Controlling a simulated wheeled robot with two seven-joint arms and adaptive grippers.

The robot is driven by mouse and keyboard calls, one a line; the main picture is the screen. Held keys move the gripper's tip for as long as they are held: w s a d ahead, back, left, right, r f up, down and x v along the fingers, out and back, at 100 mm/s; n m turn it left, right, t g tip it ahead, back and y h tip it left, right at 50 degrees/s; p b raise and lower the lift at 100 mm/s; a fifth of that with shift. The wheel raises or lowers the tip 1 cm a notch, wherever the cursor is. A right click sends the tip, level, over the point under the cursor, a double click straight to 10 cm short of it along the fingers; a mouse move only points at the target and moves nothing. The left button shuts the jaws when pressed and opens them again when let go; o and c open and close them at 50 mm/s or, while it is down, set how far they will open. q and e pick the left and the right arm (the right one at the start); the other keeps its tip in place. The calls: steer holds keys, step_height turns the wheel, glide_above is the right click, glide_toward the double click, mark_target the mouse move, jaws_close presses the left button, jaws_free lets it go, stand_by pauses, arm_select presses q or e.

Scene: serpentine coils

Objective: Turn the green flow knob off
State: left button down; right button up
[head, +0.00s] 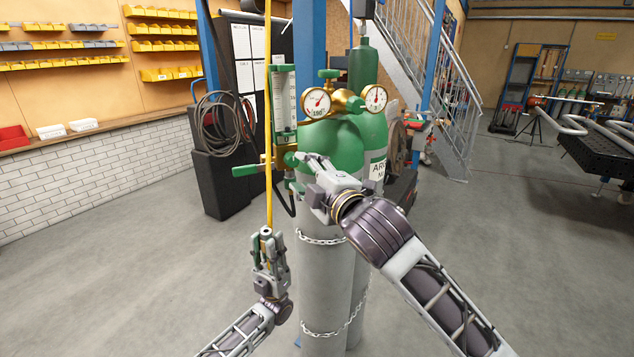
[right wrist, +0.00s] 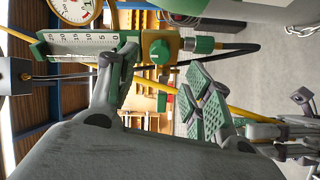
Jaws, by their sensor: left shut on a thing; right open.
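The green flow knob (right wrist: 160,52), round with a white mark, is on the brass block at the foot of the flowmeter tube (right wrist: 80,45). In the head view the flowmeter (head: 284,100) stands left of the gauges. My right gripper (head: 304,175) is open beside the block. In the right wrist view its green-padded fingers (right wrist: 165,85) are spread below the knob and appear apart from it. My left gripper (head: 267,240) is lower, shut on the yellow hose (head: 268,130), which runs up out of view.
The grey cylinder (head: 322,270) with a green shoulder is chained upright, with a second cylinder behind. Two gauges (head: 316,101) sit on its regulator. A green handle (head: 245,171) sticks out left. A black hose (right wrist: 235,48) leaves the block. The floor at left is clear.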

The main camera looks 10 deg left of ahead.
steer(key=shift+v, duration=2.05)
